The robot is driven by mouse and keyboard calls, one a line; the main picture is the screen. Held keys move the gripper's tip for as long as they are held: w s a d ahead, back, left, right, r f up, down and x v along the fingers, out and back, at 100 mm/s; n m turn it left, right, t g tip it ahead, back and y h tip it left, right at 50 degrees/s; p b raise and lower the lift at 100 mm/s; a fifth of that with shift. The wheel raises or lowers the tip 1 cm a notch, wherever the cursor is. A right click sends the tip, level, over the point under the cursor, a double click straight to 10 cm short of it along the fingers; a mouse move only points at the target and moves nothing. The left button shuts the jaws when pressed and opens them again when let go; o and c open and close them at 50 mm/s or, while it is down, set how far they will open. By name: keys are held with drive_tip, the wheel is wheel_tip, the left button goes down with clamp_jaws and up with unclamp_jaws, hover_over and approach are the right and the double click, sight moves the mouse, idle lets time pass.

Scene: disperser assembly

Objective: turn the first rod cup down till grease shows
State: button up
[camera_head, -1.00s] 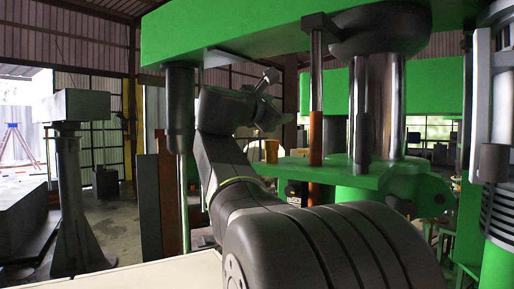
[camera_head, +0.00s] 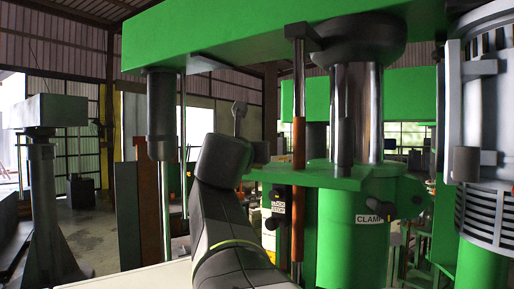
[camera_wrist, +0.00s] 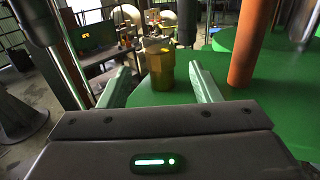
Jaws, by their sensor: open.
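A yellow, brass-coloured cup (camera_wrist: 160,62) stands upright on the green plate in the wrist view. I take it to be the first rod cup. My gripper (camera_wrist: 158,72) is open, with one finger on each side of the cup in the picture. I cannot tell whether the fingers touch it. No grease can be made out on it. In the head view the cup is not visible, and my wrist covers the left end of the green plate (camera_head: 310,178).
An orange-brown rod (camera_wrist: 247,45) rises from the plate right of the cup. A polished steel column (camera_wrist: 60,48) stands at the left in the wrist view. The green upper beam (camera_head: 230,38) spans above my arm. A motor housing (camera_head: 490,150) is at the right.

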drive_tip(key=w, duration=0.3)
drive_tip(key=w+d, duration=0.1)
drive_tip(key=w, duration=0.2)
drive_tip(key=w+p, duration=0.1)
drive_tip(key=w, duration=0.2)
drive_tip(key=shift+d, duration=0.35)
drive_tip(key=c, duration=1)
